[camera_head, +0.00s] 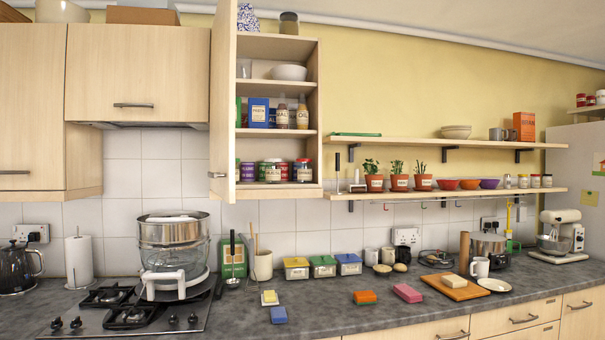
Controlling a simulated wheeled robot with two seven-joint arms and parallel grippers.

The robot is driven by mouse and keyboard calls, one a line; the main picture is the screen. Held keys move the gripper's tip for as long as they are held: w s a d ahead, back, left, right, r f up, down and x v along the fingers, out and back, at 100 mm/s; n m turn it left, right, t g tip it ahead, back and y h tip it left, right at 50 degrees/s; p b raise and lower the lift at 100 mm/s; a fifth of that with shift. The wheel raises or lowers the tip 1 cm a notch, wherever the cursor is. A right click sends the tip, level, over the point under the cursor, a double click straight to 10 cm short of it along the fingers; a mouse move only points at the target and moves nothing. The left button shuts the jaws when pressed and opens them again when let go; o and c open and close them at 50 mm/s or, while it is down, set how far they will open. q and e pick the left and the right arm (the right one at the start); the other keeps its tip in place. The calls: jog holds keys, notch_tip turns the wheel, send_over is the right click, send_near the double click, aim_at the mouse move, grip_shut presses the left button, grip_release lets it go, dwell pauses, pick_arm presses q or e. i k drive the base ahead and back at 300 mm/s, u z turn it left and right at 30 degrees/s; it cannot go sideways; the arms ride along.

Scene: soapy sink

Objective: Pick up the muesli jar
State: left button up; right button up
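No label reading muesli is legible, so I cannot tell which container is the muesli jar. A dark jar with a pale label (289,23) stands on top of the open wall cabinet. Labelled jars (273,172) and (304,171) stand on the cabinet's lowest shelf among coloured tins. Several small jars (523,181) stand upright at the right of the lower wall shelf. Neither of my grippers is in view.
The cabinet door (222,110) stands open, edge towards me. A large steamer (173,245) stands on the hob (125,315). Lidded canisters (323,267), coloured blocks (408,293) and a wooden board (457,287) sit on the worktop (345,312), with bare patches between.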

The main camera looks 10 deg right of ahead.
aim_at(272, 169)
jog(key=z, duration=0.8)
jog(key=i, duration=0.8)
jog(key=z, duration=0.95)
jog(key=i, duration=1.85)
jog(key=u, duration=1.2)
jog(key=i, duration=0.7)
jog(key=u, duration=0.6)
